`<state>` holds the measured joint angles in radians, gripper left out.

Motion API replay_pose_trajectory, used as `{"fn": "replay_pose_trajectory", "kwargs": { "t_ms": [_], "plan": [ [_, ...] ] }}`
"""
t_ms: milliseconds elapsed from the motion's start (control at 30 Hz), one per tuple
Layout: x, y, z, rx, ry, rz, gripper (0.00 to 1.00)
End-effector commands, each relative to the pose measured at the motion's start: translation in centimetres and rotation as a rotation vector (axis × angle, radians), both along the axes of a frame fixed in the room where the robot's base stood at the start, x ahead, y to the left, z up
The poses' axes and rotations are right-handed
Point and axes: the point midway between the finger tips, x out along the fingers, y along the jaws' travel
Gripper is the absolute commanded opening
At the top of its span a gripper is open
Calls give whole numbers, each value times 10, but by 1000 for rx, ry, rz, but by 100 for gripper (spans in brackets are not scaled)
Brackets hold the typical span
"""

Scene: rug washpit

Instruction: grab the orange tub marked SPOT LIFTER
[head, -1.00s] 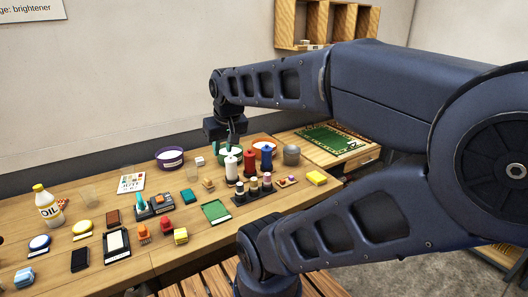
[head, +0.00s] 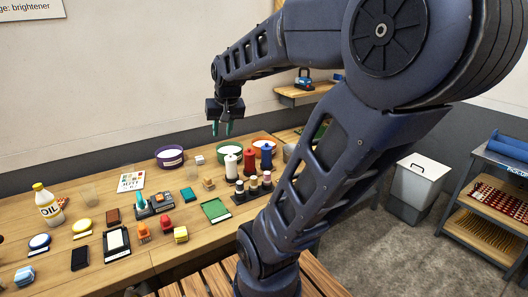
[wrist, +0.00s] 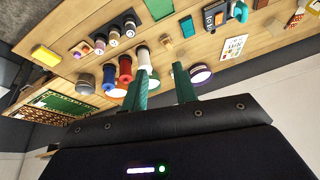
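The orange tub (head: 264,140) stands at the back of the wooden table in the head view, with a pale top. The blue and red spools in front cover much of it, and I cannot read its label. My gripper (head: 222,130) hangs in the air above the back of the table, left of the orange tub and above the green tub (head: 221,149). Its two green fingers are apart with nothing between them; the wrist view also shows the gripper (wrist: 163,88) open and empty.
A purple tub (head: 169,157) stands left of the green one. A white spool (head: 231,166), red spool (head: 249,163) and blue spool (head: 266,156) stand close in front of the green and orange tubs. The wall is close behind.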

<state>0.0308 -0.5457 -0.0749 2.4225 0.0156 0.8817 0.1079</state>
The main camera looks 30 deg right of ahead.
Motion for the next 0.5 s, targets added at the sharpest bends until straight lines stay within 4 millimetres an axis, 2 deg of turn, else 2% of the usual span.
{"fn": "replay_pose_trajectory", "kwargs": {
  "t_ms": [33,267,500],
  "plan": [
    [14,-8,-1,12,7,-32,29],
    [74,-46,-7,59,19,-187,29],
    [133,-95,-26,89,30,-354,29]
  ]
}}
